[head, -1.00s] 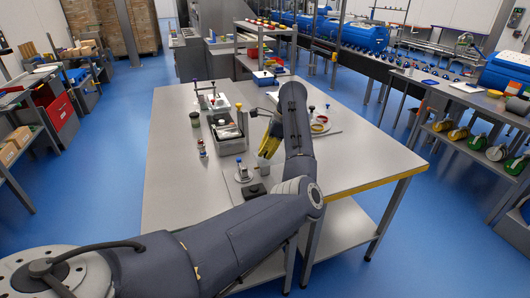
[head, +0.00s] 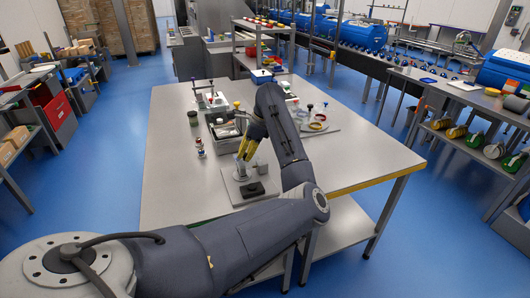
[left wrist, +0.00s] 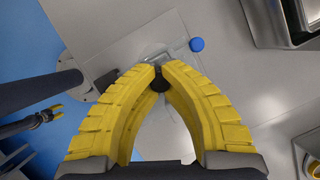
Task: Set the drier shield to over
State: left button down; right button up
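A grey base plate (head: 228,188) lies near the front of the table with a small metal fixture on it. In the left wrist view the plate (left wrist: 125,38) carries a clear or metallic part (left wrist: 150,55), a blue knob (left wrist: 197,44) and a dark round knob (left wrist: 160,84). I cannot tell which part is the shield or how it is set. My left gripper (head: 241,160) is over the fixture, pointing down. In the left wrist view its yellow fingertips (left wrist: 160,67) are close together at the dark knob; contact is unclear.
A black block (head: 254,189) sits on the plate in front of the fixture. A board with round dishes (head: 318,126) lies at the right. The table's left front is clear.

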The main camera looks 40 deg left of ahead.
aim_at(237, 162)
pick_arm(q)
jog(key=shift+s+a+r, duration=0.15)
jog(key=shift+s+a, duration=0.8)
jog(key=shift+s, duration=0.3)
jog(key=c, duration=1.3)
grip_release()
jog(key=shift+s, duration=0.1)
jog(key=shift+c, duration=0.2)
jog(key=shift+o, duration=0.3)
jog(key=shift+w+d+r, duration=0.2)
jog(key=shift+w+r, duration=0.05)
jog(key=shift+r, duration=0.05)
jog(key=v, duration=1.1)
